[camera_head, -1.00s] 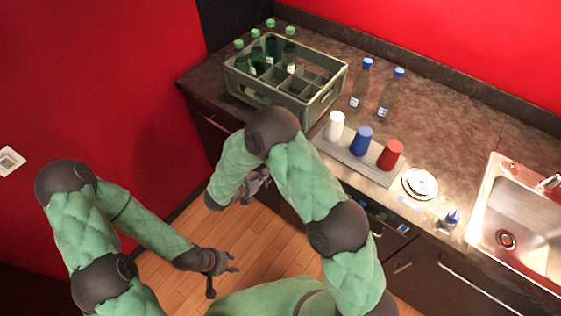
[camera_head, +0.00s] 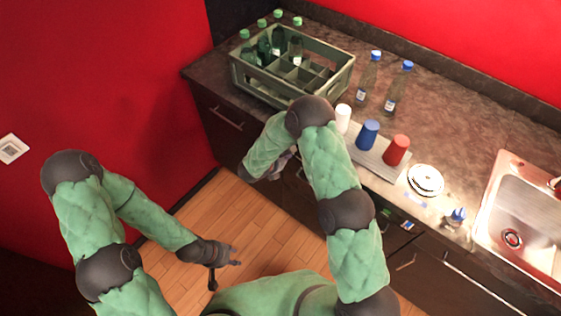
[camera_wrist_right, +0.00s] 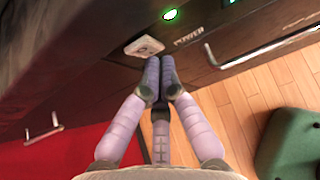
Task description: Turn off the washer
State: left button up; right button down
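In the right wrist view, a dark front panel carries a pale power switch (camera_wrist_right: 145,46), a white POWER label (camera_wrist_right: 188,37) and a lit green light (camera_wrist_right: 170,14). My right gripper (camera_wrist_right: 160,74) has its fingers drawn together with nothing visible between them. Its tips are just below the switch in the picture; I cannot tell whether they touch. In the head view my right gripper (camera_head: 282,160) is partly hidden by its arm, near the cabinet fronts. My left gripper (camera_head: 229,264) is open and empty above the wooden floor.
The counter (camera_head: 440,115) holds a green bottle crate (camera_head: 262,88), a grey tray (camera_head: 372,160) with cups, two clear bottles, white plates (camera_head: 425,180) and a sink (camera_head: 520,220). A bar handle (camera_wrist_right: 262,47) sticks out beside the POWER label. The floor (camera_head: 262,235) is clear.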

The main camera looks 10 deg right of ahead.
jog(key=shift+w+d, duration=0.15)
jog(key=shift+d, duration=0.05)
dwell(0.3)
jog(key=shift+w+d+r+g+y+p, duration=0.3)
jog(key=shift+d+g+y+p, duration=0.15)
jog(key=shift+y, duration=0.15)
jog(key=shift+r, duration=0.1)
jog(key=shift+r, duration=0.65)
jog(key=shift+a, duration=0.1)
